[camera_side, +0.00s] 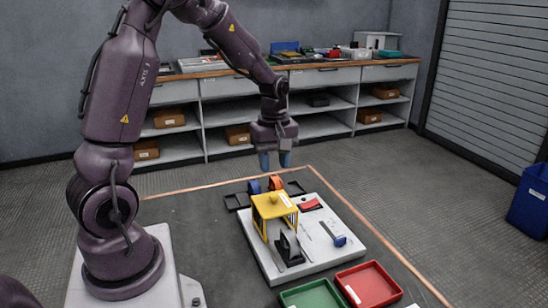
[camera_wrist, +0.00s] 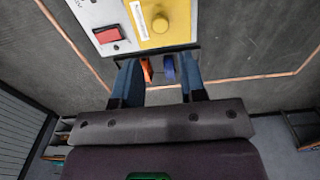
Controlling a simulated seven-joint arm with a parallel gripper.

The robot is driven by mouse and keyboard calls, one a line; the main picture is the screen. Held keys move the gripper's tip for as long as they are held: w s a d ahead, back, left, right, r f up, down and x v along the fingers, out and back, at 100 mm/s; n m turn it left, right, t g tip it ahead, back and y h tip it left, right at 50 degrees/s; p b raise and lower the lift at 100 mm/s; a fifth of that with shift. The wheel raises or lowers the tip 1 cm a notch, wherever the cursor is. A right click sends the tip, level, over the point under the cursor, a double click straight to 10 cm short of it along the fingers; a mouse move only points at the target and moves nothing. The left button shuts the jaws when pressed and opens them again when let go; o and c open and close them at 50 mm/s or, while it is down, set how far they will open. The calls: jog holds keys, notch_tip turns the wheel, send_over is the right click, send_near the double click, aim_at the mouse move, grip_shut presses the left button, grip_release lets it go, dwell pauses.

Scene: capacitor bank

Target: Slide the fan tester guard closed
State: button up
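The yellow fan tester guard (camera_side: 268,211) stands on the pale board (camera_side: 327,263), with a round yellow knob (camera_side: 273,198) on its top. A dark round fan (camera_side: 289,244) stands at the guard's near side, and much of it shows outside the guard. My gripper (camera_side: 275,161) hangs above and behind the guard, apart from it, with blue fingers pointing down. In the wrist view my gripper (camera_wrist: 159,67) has its fingers spread with nothing held between them. The guard (camera_wrist: 148,38) and its knob (camera_wrist: 160,24) lie beyond the fingertips there.
A red switch (camera_side: 310,204) and a blue-handled slider (camera_side: 339,240) are on the board. An orange part (camera_side: 276,182) and a blue part (camera_side: 254,187) stand in dark trays behind it. Green (camera_side: 312,297) and red (camera_side: 368,285) trays lie in front.

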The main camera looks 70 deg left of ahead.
aim_at(274, 195)
jog(key=shift+f, duration=4.1)
grip_shut()
jog(key=shift+d, duration=0.1)
jog(key=shift+d, duration=5)
jog(key=shift+o, duration=0.2)
grip_release()
